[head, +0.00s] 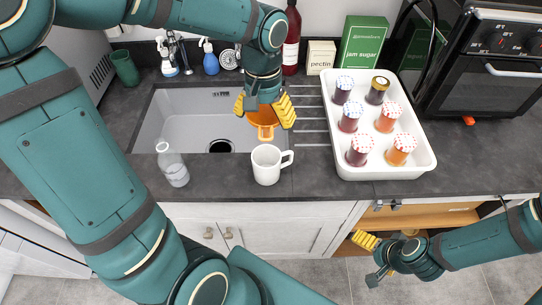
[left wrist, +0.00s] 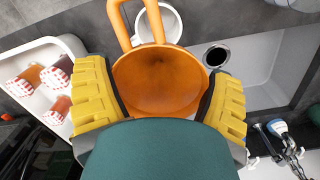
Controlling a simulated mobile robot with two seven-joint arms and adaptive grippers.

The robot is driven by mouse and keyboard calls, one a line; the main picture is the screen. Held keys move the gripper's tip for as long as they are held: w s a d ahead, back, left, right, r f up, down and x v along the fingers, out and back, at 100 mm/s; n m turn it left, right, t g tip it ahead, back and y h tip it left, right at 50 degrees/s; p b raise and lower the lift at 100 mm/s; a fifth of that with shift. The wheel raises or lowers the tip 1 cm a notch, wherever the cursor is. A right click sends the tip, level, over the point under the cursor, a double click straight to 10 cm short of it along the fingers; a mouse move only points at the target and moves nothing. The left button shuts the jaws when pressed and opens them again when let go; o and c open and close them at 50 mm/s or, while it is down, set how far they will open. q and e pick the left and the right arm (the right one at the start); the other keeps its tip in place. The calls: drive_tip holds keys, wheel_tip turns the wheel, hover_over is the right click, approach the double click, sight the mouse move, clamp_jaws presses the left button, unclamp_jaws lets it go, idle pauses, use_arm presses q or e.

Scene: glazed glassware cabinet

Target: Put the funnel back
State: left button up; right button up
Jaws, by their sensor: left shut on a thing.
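The orange funnel (head: 265,118) is between the yellow fingers of my left gripper (head: 264,108), which is shut on it over the front right part of the sink. In the left wrist view the funnel's round bowl (left wrist: 160,82) fills the space between the fingers, and an orange loop-shaped handle points to the top. A white mug (head: 267,166) stands upright on the counter just in front of the funnel; it also shows in the left wrist view (left wrist: 172,24), partly behind the handle. My right gripper (head: 372,260) is low, in front of the cabinets; its opening is unclear.
A white tray (head: 412,165) with several lidded jars stands right of the sink (head: 180,112). A clear bottle (head: 173,166) stands on the front left counter. Soap bottles, a red bottle (head: 291,40) and a green jam sugar box (head: 361,42) line the back. An oven (head: 490,75) is at right.

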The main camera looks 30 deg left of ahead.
sight(265, 136)
use_arm(q)
wheel_tip(265, 136, down, 8)
drive_tip(key=shift+f+b, duration=0.25)
drive_tip(key=shift+b, duration=0.4)
drive_tip(key=shift+f, duration=0.1)
drive_tip(key=shift+f+b, duration=0.4)
drive_tip(key=shift+f, duration=0.1)
drive_tip(key=o, duration=0.8)
drive_tip(key=shift+r+p, duration=0.45)
drive_tip(key=shift+r, duration=0.2)
drive_tip(key=r, duration=0.4)
drive_tip(key=r+p, duration=0.1)
drive_tip(key=r, duration=0.3)
drive_tip(key=r+p, duration=0.1)
drive_tip(key=r, duration=0.3)
drive_tip(key=shift+w+a, duration=0.2)
drive_tip(key=shift+w, duration=0.05)
